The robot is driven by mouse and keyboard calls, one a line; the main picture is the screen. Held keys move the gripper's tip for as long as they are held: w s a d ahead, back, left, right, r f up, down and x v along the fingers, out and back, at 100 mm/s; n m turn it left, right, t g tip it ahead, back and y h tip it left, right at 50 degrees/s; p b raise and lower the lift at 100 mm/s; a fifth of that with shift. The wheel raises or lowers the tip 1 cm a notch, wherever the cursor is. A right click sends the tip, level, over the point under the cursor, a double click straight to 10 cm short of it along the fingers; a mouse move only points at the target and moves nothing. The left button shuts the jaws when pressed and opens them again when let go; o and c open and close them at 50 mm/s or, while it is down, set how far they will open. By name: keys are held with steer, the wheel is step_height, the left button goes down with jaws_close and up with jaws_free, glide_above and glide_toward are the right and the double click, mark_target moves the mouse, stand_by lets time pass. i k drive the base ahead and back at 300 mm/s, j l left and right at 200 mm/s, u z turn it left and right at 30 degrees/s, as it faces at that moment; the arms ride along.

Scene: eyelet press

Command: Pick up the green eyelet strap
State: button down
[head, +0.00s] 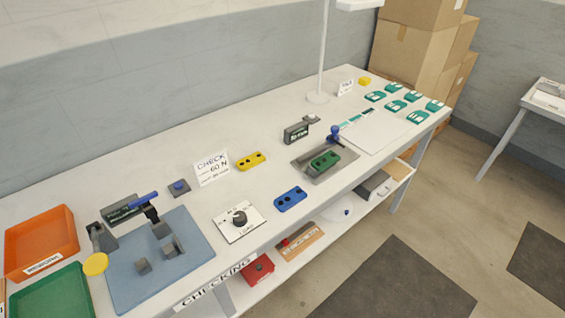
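The green eyelet strap (325,159) is a small dark green bar with dark round holes. In the head view it lies on a grey plate (308,165) right of the middle of the long white table, beside a small blue-knobbed part (335,132). Nothing covers it from above. A similar blue strap (291,199) lies nearer the table's front edge, and a yellow strap (251,161) lies farther left. My gripper is not in this view, so its place and state do not show.
A small dark display (296,132) stands behind the plate. A lamp post (322,50) rises at the back.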

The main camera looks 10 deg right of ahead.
mark_target(320, 164)
steer(key=i+u, duration=0.4)
steer(key=i+l+u, duration=0.25)
steer(key=i+u, duration=0.2)
steer(key=i, duration=0.2)
